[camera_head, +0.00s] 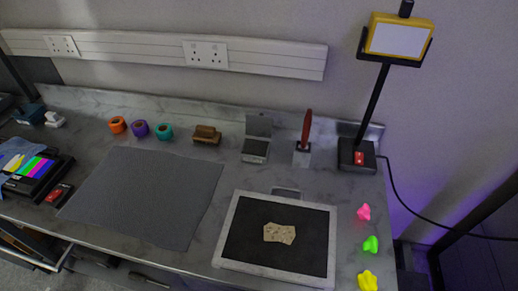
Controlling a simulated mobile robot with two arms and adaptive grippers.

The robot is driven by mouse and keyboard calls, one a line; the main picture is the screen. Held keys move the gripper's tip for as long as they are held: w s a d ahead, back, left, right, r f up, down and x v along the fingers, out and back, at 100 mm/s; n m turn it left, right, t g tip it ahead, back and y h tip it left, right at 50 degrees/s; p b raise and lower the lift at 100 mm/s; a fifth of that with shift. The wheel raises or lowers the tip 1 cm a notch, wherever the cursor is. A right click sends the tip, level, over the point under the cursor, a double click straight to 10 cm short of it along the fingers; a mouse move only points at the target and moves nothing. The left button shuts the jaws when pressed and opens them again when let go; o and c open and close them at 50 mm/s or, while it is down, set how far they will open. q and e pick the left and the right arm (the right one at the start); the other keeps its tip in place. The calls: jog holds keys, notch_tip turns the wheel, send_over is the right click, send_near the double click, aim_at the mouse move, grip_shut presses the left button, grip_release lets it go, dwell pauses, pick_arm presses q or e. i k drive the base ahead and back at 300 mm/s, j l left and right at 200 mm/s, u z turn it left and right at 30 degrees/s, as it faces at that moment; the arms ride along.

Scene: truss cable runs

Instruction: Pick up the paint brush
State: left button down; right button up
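A slim upright item with a dark red handle (307,126), which looks like the paint brush, stands at the back right of the counter. Its lower end sits in or against a small light block (302,156), and no bristles can be made out. A brown wooden block-like item (207,135) lies further left, too small to identify surely. Neither of my grippers is in view.
A dark, white-framed tray (227,231) holds a beige stone-like piece (279,233). A grey mat (145,195) lies bare to the left. A lamp (358,155), small scale (255,149), coloured rolls (140,128) and bright lumps (371,244) stand around.

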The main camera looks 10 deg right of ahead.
aim_at(309, 119)
jog(key=j+z, duration=0.15)
jog(key=j, duration=0.35)
jog(key=k+j+z, duration=0.2)
jog(key=j, duration=0.3)
jog(key=k+j+z, duration=0.15)
jog(key=j, duration=0.35)
jog(key=i, duration=0.05)
